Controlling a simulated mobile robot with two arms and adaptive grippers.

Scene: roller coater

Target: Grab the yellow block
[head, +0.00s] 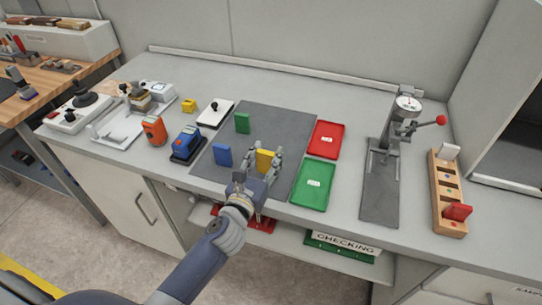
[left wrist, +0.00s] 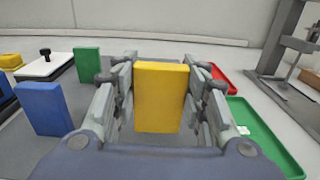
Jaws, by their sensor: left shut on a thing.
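The yellow block (head: 265,160) stands upright over the dark grey mat (head: 275,122), between the fingers of my left gripper (head: 263,162). In the left wrist view the yellow block (left wrist: 160,97) fills the space between the two fingers of my left gripper (left wrist: 161,95), which is shut on it. Whether the block still touches the mat is hard to tell. My right gripper is not in view.
A blue block (head: 223,155) stands left of the gripper and a green block (head: 242,123) farther back. A red tray (head: 325,139) and a green tray (head: 313,185) lie to the right. A press with a dial (head: 405,107) stands farther right.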

